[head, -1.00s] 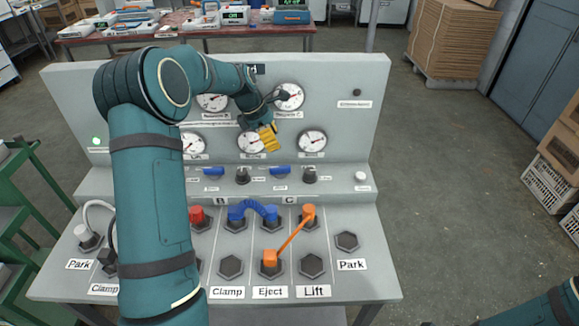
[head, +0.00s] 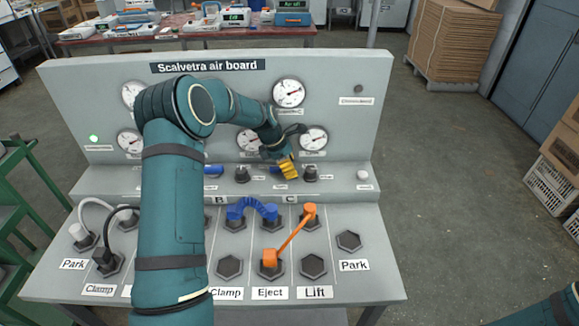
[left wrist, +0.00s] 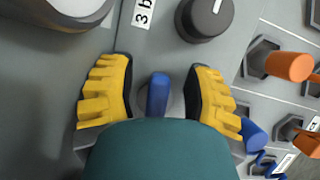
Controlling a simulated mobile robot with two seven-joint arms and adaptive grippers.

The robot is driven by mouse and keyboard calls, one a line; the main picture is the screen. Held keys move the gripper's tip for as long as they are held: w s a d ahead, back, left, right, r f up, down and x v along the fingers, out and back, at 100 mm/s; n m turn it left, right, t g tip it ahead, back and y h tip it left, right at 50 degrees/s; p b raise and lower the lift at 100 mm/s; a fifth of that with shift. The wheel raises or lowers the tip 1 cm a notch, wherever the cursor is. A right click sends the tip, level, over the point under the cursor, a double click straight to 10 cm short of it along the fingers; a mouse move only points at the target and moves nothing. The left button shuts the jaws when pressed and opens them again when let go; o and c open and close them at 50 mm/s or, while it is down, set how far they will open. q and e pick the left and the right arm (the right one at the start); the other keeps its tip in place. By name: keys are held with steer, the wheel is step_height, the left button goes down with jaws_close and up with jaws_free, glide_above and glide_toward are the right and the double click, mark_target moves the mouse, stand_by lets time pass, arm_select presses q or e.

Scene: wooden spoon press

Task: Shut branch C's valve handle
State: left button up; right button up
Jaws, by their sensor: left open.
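Branch C's valve handle is a short blue lever (head: 275,170) on the ledge under the gauges, in the column marked C. My left gripper (head: 287,167) is over it and hides part of it in the head view. In the left wrist view the blue handle (left wrist: 158,95) stands between the two yellow fingers, with a gap on each side. The left gripper is open and nothing is gripped. My right gripper is out of view; only a bit of its arm shows at the lower right.
Black knobs (head: 311,172) flank the handle closely; one knob (left wrist: 205,18) shows in the left wrist view. Another blue handle (head: 213,171) is to the left. Below, a blue coiled hose (head: 254,206) and an orange link (head: 290,240) join ports. Gauges (head: 313,138) are above.

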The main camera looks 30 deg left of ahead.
arm_select(q)
steer(key=shift+c, duration=0.4)
jaws_close()
steer(key=shift+s+d+r+m+p, duration=0.1)
steer(key=shift+m+p, duration=0.3)
steer(key=shift+p, duration=0.1)
steer(key=shift+m+g, duration=0.3)
steer(key=shift+s, duration=0.1)
steer(key=shift+o, duration=0.4)
jaws_free()
